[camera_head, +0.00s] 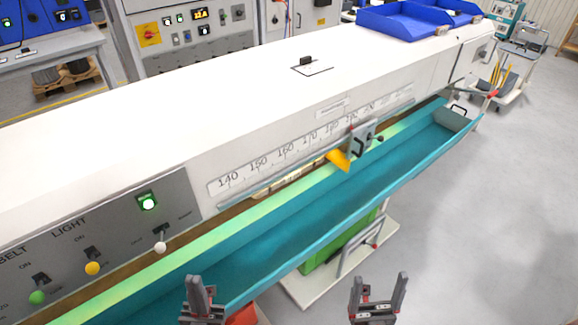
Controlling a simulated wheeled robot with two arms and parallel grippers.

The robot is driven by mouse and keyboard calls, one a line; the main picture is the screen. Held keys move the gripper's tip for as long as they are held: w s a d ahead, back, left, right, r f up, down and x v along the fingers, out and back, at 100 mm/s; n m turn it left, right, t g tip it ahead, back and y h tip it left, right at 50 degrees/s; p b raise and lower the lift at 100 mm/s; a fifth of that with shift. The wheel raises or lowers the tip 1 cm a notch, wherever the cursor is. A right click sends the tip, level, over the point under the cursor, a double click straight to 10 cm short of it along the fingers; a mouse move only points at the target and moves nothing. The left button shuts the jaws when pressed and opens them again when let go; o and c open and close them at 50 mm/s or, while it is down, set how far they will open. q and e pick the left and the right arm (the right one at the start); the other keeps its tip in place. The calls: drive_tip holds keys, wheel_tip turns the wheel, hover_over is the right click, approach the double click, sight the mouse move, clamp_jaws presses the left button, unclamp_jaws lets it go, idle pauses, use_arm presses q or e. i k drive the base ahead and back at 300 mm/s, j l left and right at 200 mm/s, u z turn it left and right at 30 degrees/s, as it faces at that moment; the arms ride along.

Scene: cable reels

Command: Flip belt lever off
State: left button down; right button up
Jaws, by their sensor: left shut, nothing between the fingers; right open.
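The belt lever, with a green knob (38,297), sits on the grey control panel (120,228) at the lower left, under the partly cut-off BELT label. To its right are the light lever with a yellow knob (92,268) and a third lever with a white knob (160,247). My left gripper (197,283) is shut and empty at the bottom of the view, in front of the teal trough and well to the right of the green knob. My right gripper (379,280) is open and empty, farther right over the floor. Neither gripper touches a lever.
A green lit button (148,201) is above the levers. The teal trough (290,243) runs along the machine's front. A scale with a yellow pointer (340,160) is above it. Blue bins (405,20) stand on the far end.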

sight(37, 297)
drive_tip(key=k+u, duration=0.1)
drive_tip(key=u, duration=1.65)
drive_tip(key=k+j+u, duration=0.2)
drive_tip(key=j, duration=0.15)
drive_tip(key=j+u, duration=0.2)
drive_tip(key=j, duration=0.2)
drive_tip(key=k+j+u, duration=0.15)
drive_tip(key=j, duration=0.25)
